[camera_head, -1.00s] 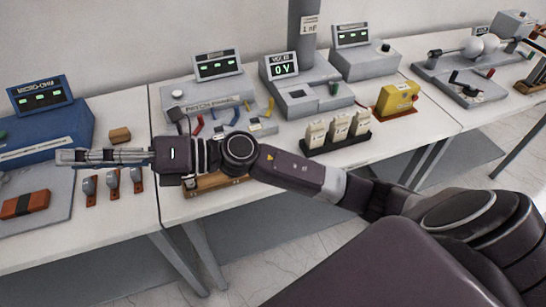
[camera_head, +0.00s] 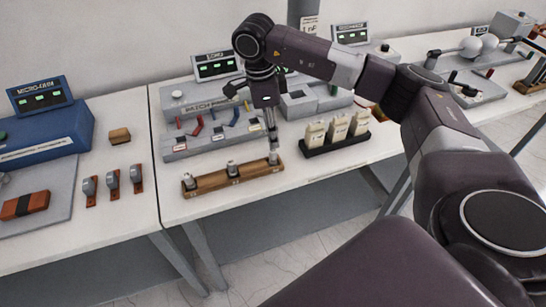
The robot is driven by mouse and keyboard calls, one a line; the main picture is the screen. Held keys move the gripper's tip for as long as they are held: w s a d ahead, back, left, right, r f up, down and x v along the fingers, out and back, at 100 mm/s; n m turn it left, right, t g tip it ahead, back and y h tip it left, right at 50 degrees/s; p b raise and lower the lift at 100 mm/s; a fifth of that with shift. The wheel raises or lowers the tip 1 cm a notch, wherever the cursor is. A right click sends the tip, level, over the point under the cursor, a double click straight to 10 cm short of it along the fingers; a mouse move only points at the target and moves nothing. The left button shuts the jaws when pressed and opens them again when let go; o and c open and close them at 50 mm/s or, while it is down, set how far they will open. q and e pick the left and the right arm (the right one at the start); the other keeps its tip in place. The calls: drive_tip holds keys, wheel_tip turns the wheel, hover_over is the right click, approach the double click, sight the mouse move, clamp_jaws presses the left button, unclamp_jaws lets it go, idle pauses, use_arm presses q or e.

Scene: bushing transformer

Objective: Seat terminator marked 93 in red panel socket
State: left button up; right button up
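A wooden rack (camera_head: 215,184) lies near the front edge of the middle table and holds metal terminators. The left terminator (camera_head: 189,182) and middle terminator (camera_head: 232,169) stand clear. The right terminator (camera_head: 274,158) is directly below my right gripper (camera_head: 272,150). The number 93 cannot be read on any of them. My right gripper points down, its fingertips at the top of the right terminator; the fingers look narrow, and whether they grip it is unclear. Behind the rack is the grey patch panel (camera_head: 205,146) with red, blue and yellow parts. Its socket markings are too small to read. My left gripper is not in view.
A black tray of pale bottles (camera_head: 338,142) stands right of the rack. Grey meters (camera_head: 215,68) stand behind, partly hidden by my arm. A blue micro-ohm unit (camera_head: 45,125) and several small clamps (camera_head: 114,184) are at left. Bare table lies left of the rack.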

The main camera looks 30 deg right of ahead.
sight(273, 150)
drive_tip(key=f+p, duration=0.1)
drive_tip(key=f, duration=0.1)
drive_tip(key=f+p, duration=0.1)
drive_tip(key=f, duration=0.1)
drive_tip(key=f+p, duration=0.1)
drive_tip(key=f, duration=0.1)
drive_tip(key=shift+s+f, duration=0.1)
drive_tip(key=shift+s, duration=0.2)
drive_tip(key=shift+f, duration=0.65)
clamp_jaws()
